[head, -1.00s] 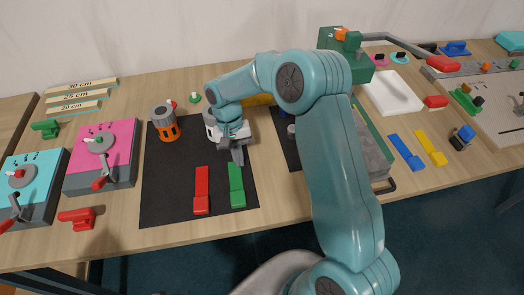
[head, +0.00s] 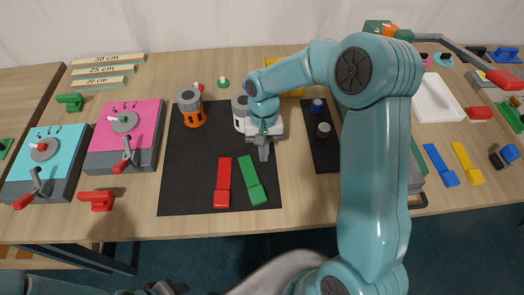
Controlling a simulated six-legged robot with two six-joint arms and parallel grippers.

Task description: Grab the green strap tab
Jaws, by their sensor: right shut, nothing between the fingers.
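The green strap tab (head: 251,181) lies flat on the black mat (head: 188,166), beside a red strap tab (head: 223,183) on its left. My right gripper (head: 264,154) points down just beyond the far end of the green tab, apart from it. Its fingers are shut and empty. At the bottom edge, a small dark part of what looks like my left gripper (head: 165,288) shows, and its fingers cannot be made out.
An orange and grey cylinder (head: 190,108) stands at the mat's far left. A grey and white one (head: 240,113) stands by my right gripper. Pink (head: 138,115) and cyan (head: 62,146) crank boxes stand to the left. My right arm hides part of the table's right side.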

